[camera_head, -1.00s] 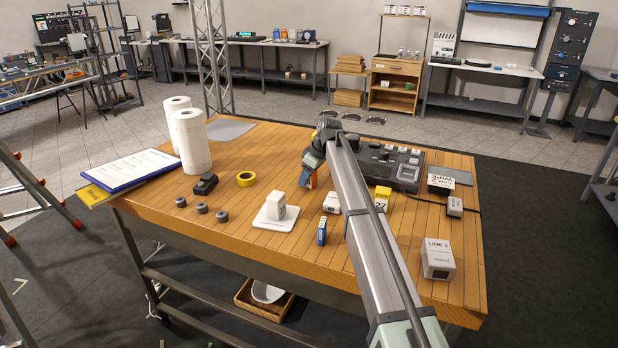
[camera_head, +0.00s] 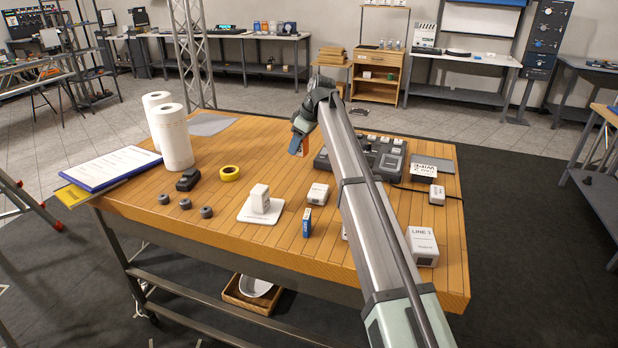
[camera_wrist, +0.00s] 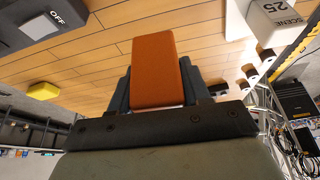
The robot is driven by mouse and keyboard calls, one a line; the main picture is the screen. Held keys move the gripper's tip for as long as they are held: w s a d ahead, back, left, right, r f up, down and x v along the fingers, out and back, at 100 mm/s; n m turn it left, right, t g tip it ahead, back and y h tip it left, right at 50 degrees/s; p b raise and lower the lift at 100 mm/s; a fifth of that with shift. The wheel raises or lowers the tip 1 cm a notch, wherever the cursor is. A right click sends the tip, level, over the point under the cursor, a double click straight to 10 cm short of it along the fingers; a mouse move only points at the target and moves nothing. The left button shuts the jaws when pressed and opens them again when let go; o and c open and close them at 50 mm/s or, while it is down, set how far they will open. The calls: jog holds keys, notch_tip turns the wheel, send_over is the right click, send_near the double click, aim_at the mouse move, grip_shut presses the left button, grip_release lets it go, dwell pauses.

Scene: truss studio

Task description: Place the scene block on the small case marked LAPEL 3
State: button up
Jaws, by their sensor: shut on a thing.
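My gripper (camera_head: 300,136) is shut on an orange block (camera_wrist: 155,70), held above the table near the dark console. A white block marked SCENE 25 (camera_wrist: 280,18) is at the upper right of the wrist view. It appears to be the white block (camera_head: 260,198) standing on a white pad (camera_head: 249,214) in the head view. A small white case (camera_head: 317,194) lies right of it. Its lettering is too small to read, and I cannot make out LAPEL 3 anywhere.
A small blue box (camera_head: 307,222) stands near the front edge. A LINE 1 box (camera_head: 422,247), a small white box (camera_head: 437,194) and the console (camera_head: 389,160) are at right. Yellow tape (camera_head: 229,173), paper rolls (camera_head: 174,138) and a clipboard (camera_head: 110,167) are at left. My arm hides part of the table.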

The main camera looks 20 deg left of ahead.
notch_tip(320, 180, up, 2)
send_over(312, 188)
jog(key=d, duration=0.1)
jog(key=shift+n, duration=0.4)
jog(key=shift+d+f, duration=0.15)
jog(key=shift+f, duration=2.25)
jog(key=shift+d+f, duration=0.1)
jog(key=shift+f, duration=2.3)
jog(key=shift+f, duration=0.1)
jog(key=o, duration=1.1)
jog(key=v, duration=1.2)
jog(key=shift+d, duration=0.1)
